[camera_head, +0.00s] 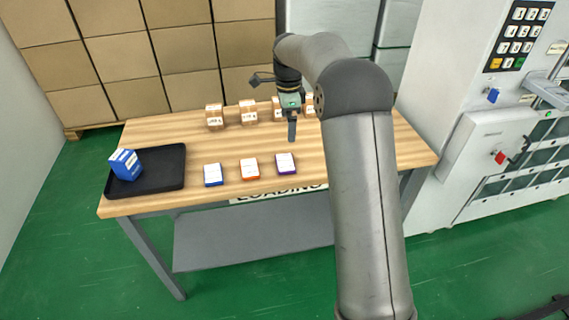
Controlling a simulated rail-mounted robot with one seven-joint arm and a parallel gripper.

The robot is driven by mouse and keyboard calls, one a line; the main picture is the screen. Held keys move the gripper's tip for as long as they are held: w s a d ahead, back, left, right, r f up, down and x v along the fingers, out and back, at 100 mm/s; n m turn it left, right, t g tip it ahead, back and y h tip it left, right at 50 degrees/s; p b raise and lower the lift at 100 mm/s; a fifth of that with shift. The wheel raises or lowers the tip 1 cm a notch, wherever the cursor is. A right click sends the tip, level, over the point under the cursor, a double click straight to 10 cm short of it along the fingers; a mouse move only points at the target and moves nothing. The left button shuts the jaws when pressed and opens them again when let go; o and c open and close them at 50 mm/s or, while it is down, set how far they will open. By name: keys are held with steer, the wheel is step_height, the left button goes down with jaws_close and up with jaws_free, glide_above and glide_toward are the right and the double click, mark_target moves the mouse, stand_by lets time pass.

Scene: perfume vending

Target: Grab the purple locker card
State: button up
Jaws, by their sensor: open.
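The purple locker card (286,163) is a small white-topped block with purple edges. It lies on the wooden table (225,146) near the front edge, rightmost in a row of three. An orange-edged card (250,169) and a blue-edged card (212,175) lie to its left. My gripper (292,138) points down above the table, just behind and slightly right of the purple card, apart from it. It is open and I see nothing held in it. The fingers show side-on, so the gap between them is hidden.
A black tray (170,172) with a blue box (126,164) sits on the table's left. Several small brown boxes (248,112) stand along the back edge, some partly behind my arm. A white machine (478,110) with a keypad stands at right. Stacked cartons (120,60) stand behind.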

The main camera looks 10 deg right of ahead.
glide_above(289, 161)
step_height(289, 161, down, 9)
steer(key=shift+a+r, duration=0.1)
steer(key=shift+a, duration=0.05)
steer(key=shift+s+f+p, duration=0.15)
steer(key=shift+f+p, duration=0.65)
steer(key=shift+f, duration=2)
steer(key=c, duration=1)
